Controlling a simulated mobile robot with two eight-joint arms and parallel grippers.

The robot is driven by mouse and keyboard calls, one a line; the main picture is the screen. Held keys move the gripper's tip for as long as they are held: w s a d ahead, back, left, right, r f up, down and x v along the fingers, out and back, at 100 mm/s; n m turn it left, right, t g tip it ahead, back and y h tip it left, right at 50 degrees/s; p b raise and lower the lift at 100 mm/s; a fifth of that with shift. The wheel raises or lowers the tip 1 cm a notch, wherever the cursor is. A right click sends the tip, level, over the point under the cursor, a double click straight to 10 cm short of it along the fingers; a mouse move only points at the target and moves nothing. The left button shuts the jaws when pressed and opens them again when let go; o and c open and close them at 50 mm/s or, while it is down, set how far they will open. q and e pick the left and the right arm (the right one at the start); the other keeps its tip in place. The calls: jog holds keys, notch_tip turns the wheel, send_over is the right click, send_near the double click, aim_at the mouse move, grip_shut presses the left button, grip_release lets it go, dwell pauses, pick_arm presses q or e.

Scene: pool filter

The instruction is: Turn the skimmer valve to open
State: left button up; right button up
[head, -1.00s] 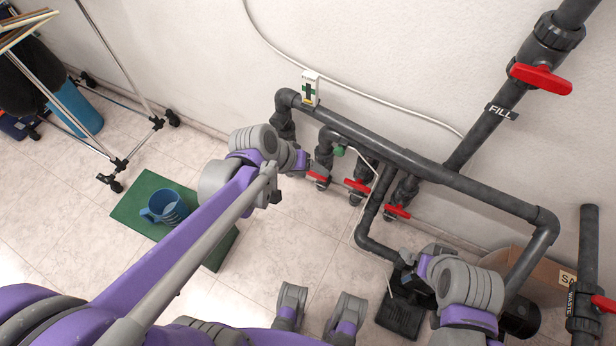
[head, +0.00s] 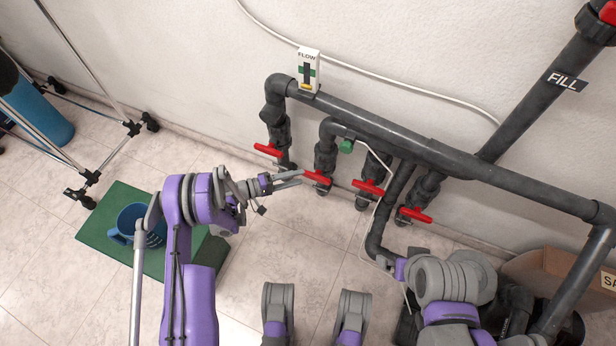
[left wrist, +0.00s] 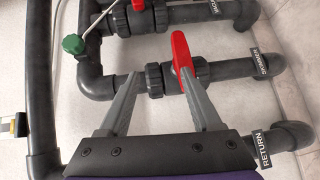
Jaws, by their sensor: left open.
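The skimmer valve has a red handle (left wrist: 181,49) that lies across its dark horizontal pipe in the left wrist view. The pipe's label (left wrist: 262,62) reads SKIMMER. My left gripper (left wrist: 160,74) is open over this valve, with the handle by the tip of its right finger; I cannot tell if they touch. In the head view my left gripper (head: 298,178) reaches the second red handle (head: 317,177) from the left. My right gripper (head: 388,264) is low among the pipes, and its fingers are unclear.
Other red handles stand at left (head: 268,150) and right (head: 368,188), close by. A green knob (head: 345,146) and thin white cable are near the valves. A RETURN label (left wrist: 262,146) marks the nearer pipe.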

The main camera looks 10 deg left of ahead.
aim_at(313, 179)
pick_arm(q)
notch_tip(313, 179, down, 5)
jog(key=s+a+t+b, duration=0.1)
jog(key=a, duration=0.1)
jog(key=shift+n+h, duration=0.3)
jog(key=shift+h, duration=0.1)
jog(key=b+x, duration=0.2)
jog(key=x, duration=0.8)
jog(key=shift+w+d+r, duration=0.2)
pick_arm(e)
jog(key=f, duration=0.2)
jog(key=w+a+f, duration=0.1)
jog(key=shift+w+f, duration=0.1)
pick_arm(q)
grip_shut()
